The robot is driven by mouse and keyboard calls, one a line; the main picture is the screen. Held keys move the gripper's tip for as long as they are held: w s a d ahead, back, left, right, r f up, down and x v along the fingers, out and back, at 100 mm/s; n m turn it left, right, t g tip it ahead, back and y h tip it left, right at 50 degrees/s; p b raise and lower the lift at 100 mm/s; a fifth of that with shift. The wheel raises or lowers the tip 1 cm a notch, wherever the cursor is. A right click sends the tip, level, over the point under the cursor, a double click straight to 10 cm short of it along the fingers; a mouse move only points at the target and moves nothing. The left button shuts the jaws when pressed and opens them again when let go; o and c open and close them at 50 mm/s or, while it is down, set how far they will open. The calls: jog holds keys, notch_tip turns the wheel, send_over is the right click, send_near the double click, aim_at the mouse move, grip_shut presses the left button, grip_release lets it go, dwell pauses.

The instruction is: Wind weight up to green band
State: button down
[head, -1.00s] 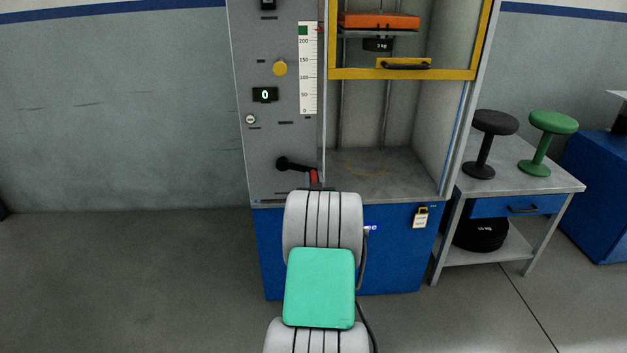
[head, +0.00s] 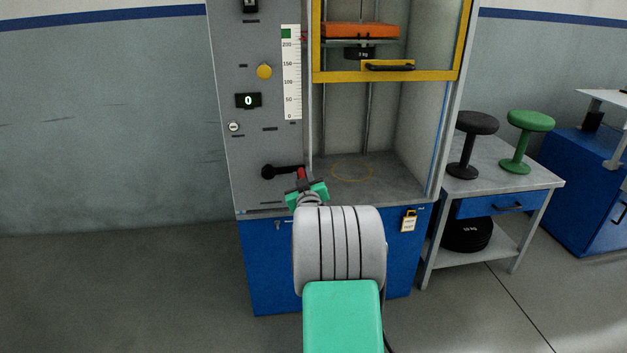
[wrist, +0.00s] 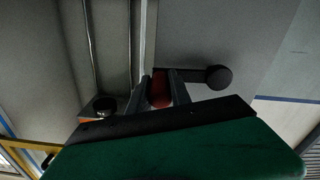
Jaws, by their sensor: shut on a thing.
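The crank (head: 285,170) is on the grey front panel, its arm pointing right from a black hub. Its red handle (head: 302,174) stands at the end. My gripper (head: 303,183) is shut on the handle; the wrist view shows the red handle (wrist: 160,89) between the two dark fingers. The black weight (head: 361,52) hangs under an orange carriage (head: 360,31) high in the bay. The green band (head: 286,33) tops the white scale (head: 291,75). A small red pointer (head: 303,39) sits near the band's lower edge; its exact reading is too small to tell.
A yellow guard frame (head: 385,75) with a black handle crosses the upper bay. A yellow button (head: 264,72) and a display reading 0 (head: 248,100) are on the panel. Floor at left is clear.

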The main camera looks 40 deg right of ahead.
jog(key=shift+r, duration=0.25)
jog(key=c, duration=1.2)
grip_release()
jog(key=shift+f, duration=0.15)
jog(key=p+v, duration=0.1)
jog(key=v, duration=0.6)
jog(key=shift+s+a, duration=0.25)
jog(key=shift+s, duration=0.1)
